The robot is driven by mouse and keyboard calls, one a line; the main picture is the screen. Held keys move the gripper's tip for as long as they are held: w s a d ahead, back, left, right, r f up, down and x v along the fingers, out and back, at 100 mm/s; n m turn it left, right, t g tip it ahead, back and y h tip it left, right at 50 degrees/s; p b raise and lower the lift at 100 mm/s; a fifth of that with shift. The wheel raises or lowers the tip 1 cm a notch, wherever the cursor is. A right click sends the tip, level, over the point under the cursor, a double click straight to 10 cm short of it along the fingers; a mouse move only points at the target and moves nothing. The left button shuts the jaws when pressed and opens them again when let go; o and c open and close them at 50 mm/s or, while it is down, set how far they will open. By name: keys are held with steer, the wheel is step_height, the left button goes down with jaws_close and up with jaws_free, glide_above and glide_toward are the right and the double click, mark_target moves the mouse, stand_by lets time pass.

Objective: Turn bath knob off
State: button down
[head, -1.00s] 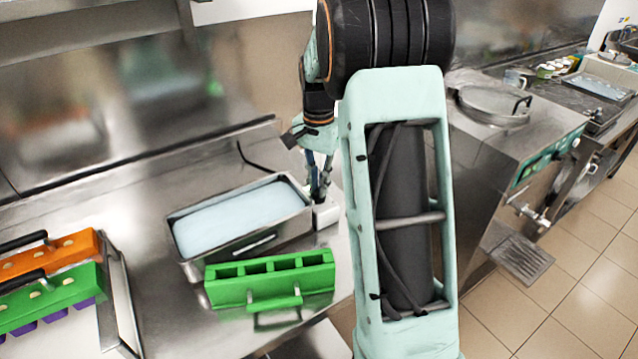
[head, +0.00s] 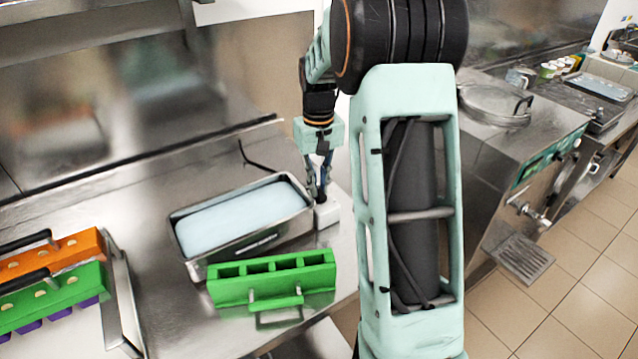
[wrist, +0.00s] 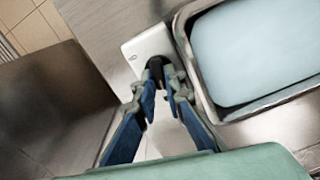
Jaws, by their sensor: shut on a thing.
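The bath (head: 300,222) is a steel tank of pale blue liquid on the counter. A white control box (head: 328,213) stands at its right end. The box also shows in the wrist view (wrist: 133,48), with the dark knob (wrist: 155,65) on it, beside the bath's rim (wrist: 183,40). My gripper (head: 320,194) points down at the box, and in the wrist view its blue fingers (wrist: 161,78) are closed around the knob. The fingertips hide part of the knob, and its exact setting cannot be read.
A green mould (head: 270,283) stands in front of the bath. Orange (head: 75,250) and green (head: 60,295) moulds lie at the left. A black cord (head: 262,160) runs behind the bath. A steel machine (head: 510,140) stands at the right.

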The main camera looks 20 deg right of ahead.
mark_target(319, 189)
steer(key=shift+n, duration=1.1)
steer(key=c, duration=2)
jaws_free()
step_height(319, 189, up, 12)
steer(key=shift+r, duration=0.1)
